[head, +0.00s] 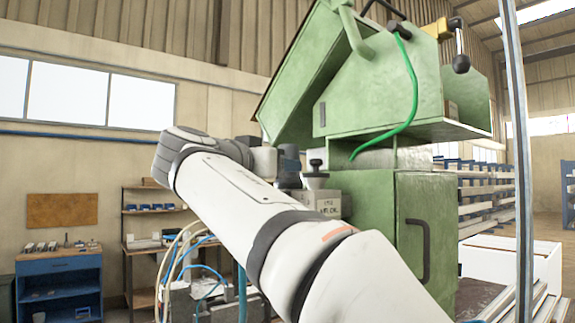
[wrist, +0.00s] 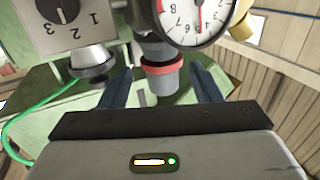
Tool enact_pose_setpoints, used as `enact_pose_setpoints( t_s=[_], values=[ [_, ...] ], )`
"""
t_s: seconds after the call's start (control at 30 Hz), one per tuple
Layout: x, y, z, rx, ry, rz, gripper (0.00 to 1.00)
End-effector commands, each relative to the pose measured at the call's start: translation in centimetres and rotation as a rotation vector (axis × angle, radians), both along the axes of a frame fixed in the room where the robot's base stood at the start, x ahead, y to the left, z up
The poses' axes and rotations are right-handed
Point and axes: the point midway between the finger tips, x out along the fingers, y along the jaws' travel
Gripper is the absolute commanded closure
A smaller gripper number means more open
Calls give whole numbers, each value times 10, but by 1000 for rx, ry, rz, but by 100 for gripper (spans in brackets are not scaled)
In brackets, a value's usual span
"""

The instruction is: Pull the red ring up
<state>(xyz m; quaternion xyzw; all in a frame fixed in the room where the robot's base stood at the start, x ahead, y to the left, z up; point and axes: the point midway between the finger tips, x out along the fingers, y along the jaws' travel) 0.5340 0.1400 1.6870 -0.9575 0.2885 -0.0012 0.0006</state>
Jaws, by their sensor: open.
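The red ring (wrist: 160,69) sits around a grey cylindrical fitting (wrist: 163,84) below the dial gauge in the wrist view. My gripper (wrist: 161,74) is open, with one dark blue finger on each side of the ring and fitting. Gaps show between the fingers and the ring in this view; I cannot tell how far in depth the fingertips reach. In the head view I cannot make out the ring, and my arm's end is by the fittings on the left of the green machine (head: 420,230).
A round gauge (wrist: 195,18) and a grey box with a numbered knob (wrist: 66,12) are close to the fingers, with a round metal fitting (wrist: 91,62) left of them. A green cable (head: 408,95) hangs on the machine. A blue cabinet (head: 60,283) stands far left.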

Motion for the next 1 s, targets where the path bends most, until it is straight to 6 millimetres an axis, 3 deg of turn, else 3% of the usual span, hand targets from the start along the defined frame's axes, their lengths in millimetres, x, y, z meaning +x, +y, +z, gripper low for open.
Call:
enact_pose_setpoints(
  t_s=[0.3,0.67,1.0],
  values=[
    [39,-26,2,-2,2,-2,42],
    [45,-29,0,0,1,1,42],
    [45,-29,0,-1,1,1,69]
  ],
)
